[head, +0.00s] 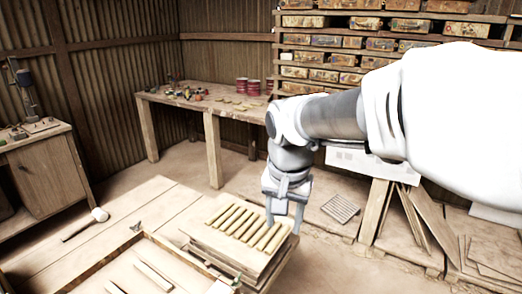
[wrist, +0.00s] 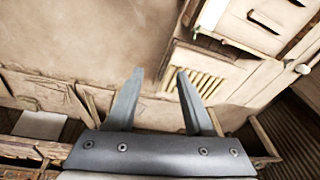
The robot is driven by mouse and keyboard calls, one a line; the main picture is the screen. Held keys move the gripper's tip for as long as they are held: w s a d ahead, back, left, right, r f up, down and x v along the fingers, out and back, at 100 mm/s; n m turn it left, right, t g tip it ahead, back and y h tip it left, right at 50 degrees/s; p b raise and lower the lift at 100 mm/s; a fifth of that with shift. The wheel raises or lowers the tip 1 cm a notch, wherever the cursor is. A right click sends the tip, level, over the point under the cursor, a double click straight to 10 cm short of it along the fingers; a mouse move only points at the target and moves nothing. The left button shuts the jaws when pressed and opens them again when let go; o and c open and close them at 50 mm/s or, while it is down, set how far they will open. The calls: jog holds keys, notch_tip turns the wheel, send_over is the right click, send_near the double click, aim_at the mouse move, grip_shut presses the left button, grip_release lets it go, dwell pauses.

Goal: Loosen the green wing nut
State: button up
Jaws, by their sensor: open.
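A small green part (head: 237,280), which looks like the green wing nut, is at the bottom edge of the head view, near the front corner of the wooden press. It is small there, and I cannot make out its wings. A second, grey-looking wing-shaped part (head: 137,226) is at the press frame's far left corner. My gripper (head: 284,220) hangs fingers down by the right end of the slatted block (head: 240,228), away from the green part. In the wrist view my gripper (wrist: 160,72) is open with nothing between its fingers.
A mallet (head: 99,214) lies on the left of the worktable (head: 70,262). A bench (head: 178,98) with red tins stands behind. Shelves (head: 340,57) fill the back right. Boards (head: 413,222) lean at the right. Floor is open between the worktable and the bench.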

aim_at(236, 280)
jog(key=w+a+f+m+g, duration=0.25)
jog(key=w+a+f, duration=0.45)
jog(key=a+f, duration=0.4)
jog(key=f, duration=1.6)
jog(key=shift+a, duration=0.25)
grip_shut()
